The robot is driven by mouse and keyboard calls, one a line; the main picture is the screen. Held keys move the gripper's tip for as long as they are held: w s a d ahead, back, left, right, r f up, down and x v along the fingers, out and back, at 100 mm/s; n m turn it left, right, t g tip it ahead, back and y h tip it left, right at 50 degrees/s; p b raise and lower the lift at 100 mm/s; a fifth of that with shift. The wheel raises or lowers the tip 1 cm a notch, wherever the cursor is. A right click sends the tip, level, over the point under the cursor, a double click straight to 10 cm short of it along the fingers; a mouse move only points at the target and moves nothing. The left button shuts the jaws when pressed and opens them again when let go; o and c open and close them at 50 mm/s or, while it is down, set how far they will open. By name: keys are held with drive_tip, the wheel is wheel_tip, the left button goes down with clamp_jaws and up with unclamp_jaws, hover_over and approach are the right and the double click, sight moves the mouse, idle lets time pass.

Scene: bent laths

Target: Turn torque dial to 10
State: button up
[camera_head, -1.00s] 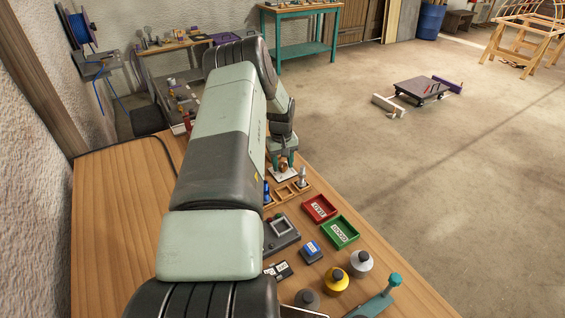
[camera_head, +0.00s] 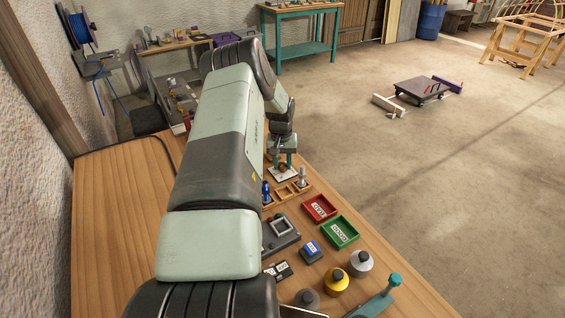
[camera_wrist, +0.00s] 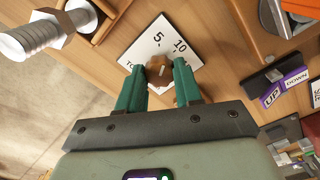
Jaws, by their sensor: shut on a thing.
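The torque dial is a brown knob (camera_wrist: 159,72) on a white plate (camera_wrist: 149,42) printed with 5 and 10 and partly hidden lettering. A short pale mark shows on the knob; the number it points to is hard to tell. My gripper (camera_wrist: 160,68) has its two teal fingers shut on the knob, one on each side. In the head view my gripper (camera_head: 283,160) is at the white plate (camera_head: 284,175) near the far end of the bench, and the knob is small between the fingers.
Red (camera_head: 319,208) and green (camera_head: 340,231) trays lie nearer. A large bolt (camera_wrist: 42,33) is close on the left in the wrist view.

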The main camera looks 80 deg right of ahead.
sight(281, 164)
drive_tip(key=m, duration=0.5)
drive_tip(key=shift+m, duration=0.3)
idle(0.4)
drive_tip(key=o, duration=1)
drive_tip(key=shift+o, duration=0.2)
wheel_tip(281, 164, up, 11)
drive_tip(key=shift+w, duration=0.15)
